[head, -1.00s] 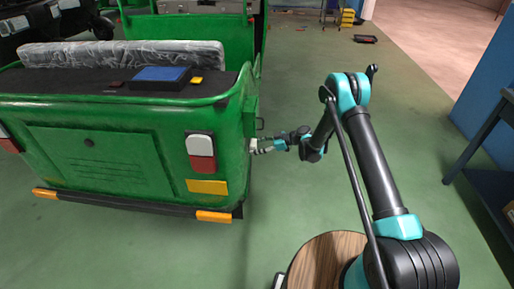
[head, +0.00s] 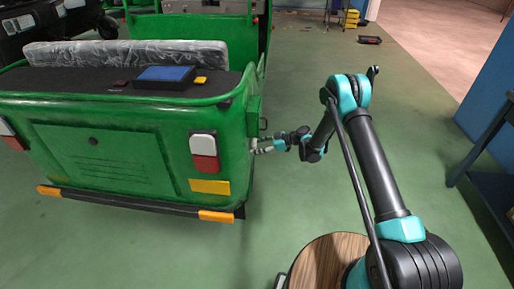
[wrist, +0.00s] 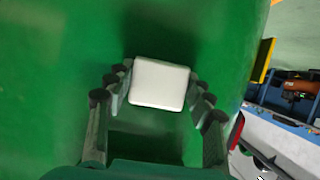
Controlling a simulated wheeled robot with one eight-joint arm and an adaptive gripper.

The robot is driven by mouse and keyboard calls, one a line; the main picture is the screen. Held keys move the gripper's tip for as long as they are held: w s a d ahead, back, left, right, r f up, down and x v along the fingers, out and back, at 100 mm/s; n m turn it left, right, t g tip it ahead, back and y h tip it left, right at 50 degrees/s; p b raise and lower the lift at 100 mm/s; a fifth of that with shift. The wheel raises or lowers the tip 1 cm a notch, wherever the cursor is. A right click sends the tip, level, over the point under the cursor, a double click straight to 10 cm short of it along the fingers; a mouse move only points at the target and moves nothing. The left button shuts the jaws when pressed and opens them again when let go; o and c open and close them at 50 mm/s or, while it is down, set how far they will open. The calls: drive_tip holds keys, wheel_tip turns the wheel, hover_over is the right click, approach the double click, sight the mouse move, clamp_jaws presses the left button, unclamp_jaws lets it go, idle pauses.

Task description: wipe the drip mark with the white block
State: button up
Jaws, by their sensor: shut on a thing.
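The white block (wrist: 159,83) is between the fingers of my gripper (wrist: 160,88) in the wrist view, with its face toward the green panel of the rickshaw (wrist: 50,70). My gripper is shut on the block. In the head view my gripper (head: 262,148) is at the right rear side of the green rickshaw (head: 180,150), beside the rear lamp. I cannot tell whether the block touches the panel. No drip mark can be made out in either view.
A blue pad (head: 165,75) lies on the rickshaw's rear deck beside a small yellow piece (head: 201,80). A dark bench (head: 485,165) stands at the right. Green floor (head: 400,120) is open between the arm and the bench.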

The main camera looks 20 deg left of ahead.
sight(255, 142)
drive_tip(key=shift+w+a+r, duration=0.5)
drive_tip(key=shift+w+r, duration=0.25)
drive_tip(key=shift+w, duration=1.15)
drive_tip(key=shift+s+d, duration=0.2)
drive_tip(key=shift+s, duration=0.8)
drive_tip(key=shift+s+d, duration=0.2)
drive_tip(key=shift+s, duration=0.8)
drive_tip(key=shift+d+r, duration=0.1)
drive_tip(key=shift+r, duration=0.65)
drive_tip(key=w, duration=0.4)
drive_tip(key=shift+a, duration=0.35)
drive_tip(key=w+d, duration=0.1)
drive_tip(key=d, duration=0.5)
drive_tip(key=shift+w, duration=0.25)
